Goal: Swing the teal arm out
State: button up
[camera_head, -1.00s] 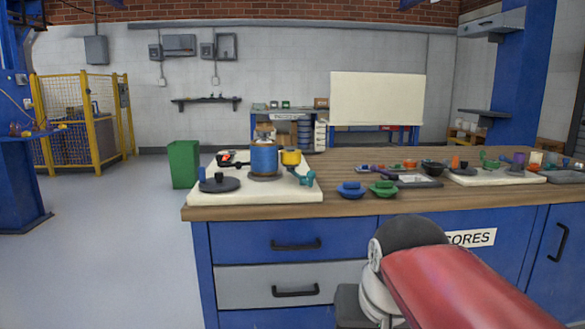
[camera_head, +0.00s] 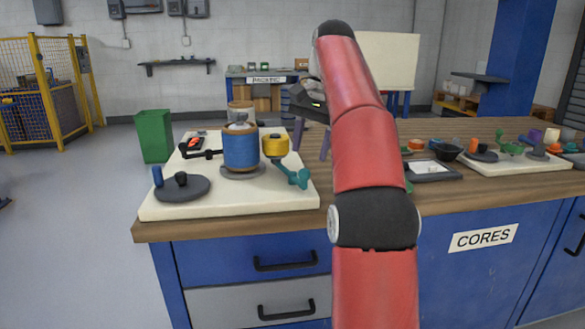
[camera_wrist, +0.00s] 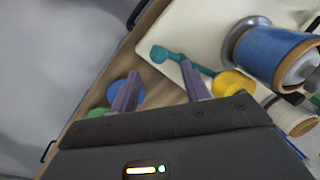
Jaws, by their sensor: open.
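The teal arm (camera_head: 292,176) is on a cream board (camera_head: 228,203) at the left end of the bench. It runs from beside a yellow roller (camera_head: 275,146) toward the board's right edge and ends in a knob. A large blue roll (camera_head: 240,150) stands just left of the yellow roller. My gripper (camera_head: 310,152) is open and empty, fingers pointing down, above and to the right of the teal arm. In the wrist view, the teal arm (camera_wrist: 176,57) lies beyond and near the open fingertips (camera_wrist: 160,68), with the yellow roller (camera_wrist: 233,83) to the right; contact is not visible.
A dark disc (camera_head: 182,188) with a small blue post sits at the board's front left. Blue (camera_wrist: 127,88) and green (camera_wrist: 97,112) pieces lie by the board. A grey tray (camera_head: 432,171) and another cream board (camera_head: 520,164) are right.

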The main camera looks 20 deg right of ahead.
aim_at(306, 169)
jog(key=shift+a+f, duration=0.15)
jog(key=shift+f, duration=0.5)
jog(key=f, duration=0.2)
jog(key=f+b, duration=0.1)
jog(key=f, duration=0.3)
jog(key=shift+w+a, duration=0.35)
jog(key=shift+w, duration=0.05)
grip_shut()
